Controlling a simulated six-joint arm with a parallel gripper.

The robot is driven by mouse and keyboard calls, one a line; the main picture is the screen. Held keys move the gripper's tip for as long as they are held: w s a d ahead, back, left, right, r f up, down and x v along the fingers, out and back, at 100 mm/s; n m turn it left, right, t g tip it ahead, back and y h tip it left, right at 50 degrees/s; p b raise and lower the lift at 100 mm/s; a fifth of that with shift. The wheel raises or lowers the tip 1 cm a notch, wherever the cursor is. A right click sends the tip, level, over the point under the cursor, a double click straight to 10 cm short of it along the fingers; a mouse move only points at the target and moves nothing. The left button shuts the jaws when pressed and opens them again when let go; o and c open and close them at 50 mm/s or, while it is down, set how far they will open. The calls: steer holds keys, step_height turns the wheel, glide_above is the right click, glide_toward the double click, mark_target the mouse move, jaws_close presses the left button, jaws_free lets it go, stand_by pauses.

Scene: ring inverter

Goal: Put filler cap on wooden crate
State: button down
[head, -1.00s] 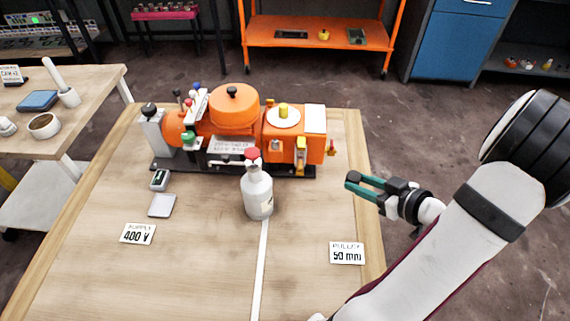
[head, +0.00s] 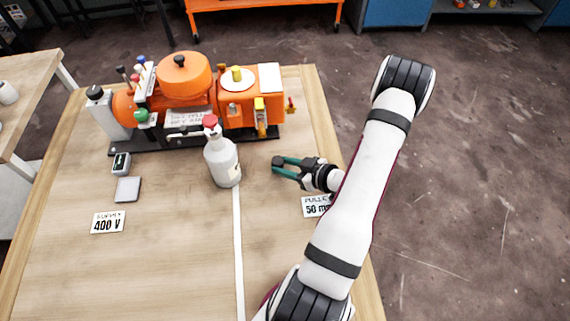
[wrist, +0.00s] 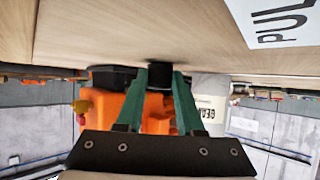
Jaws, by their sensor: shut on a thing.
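My gripper (head: 279,168) is above the right part of the bench, right of the white bottle and in front of the orange machine. Its green fingers, also in the wrist view (wrist: 160,85), are shut on a small black cylindrical piece (wrist: 160,69), which I take to be the filler cap. In the head view this piece is too small to make out. I see no wooden crate in either view.
The orange machine (head: 184,78) stands at the back of the wooden bench (head: 170,250). A white bottle with a red cap (head: 222,162) stands upright mid-bench. A 50 mm card (head: 316,207) lies beneath my arm. The front left of the bench is clear.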

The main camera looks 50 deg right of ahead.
steer(key=c, duration=0.5)
jaws_free()
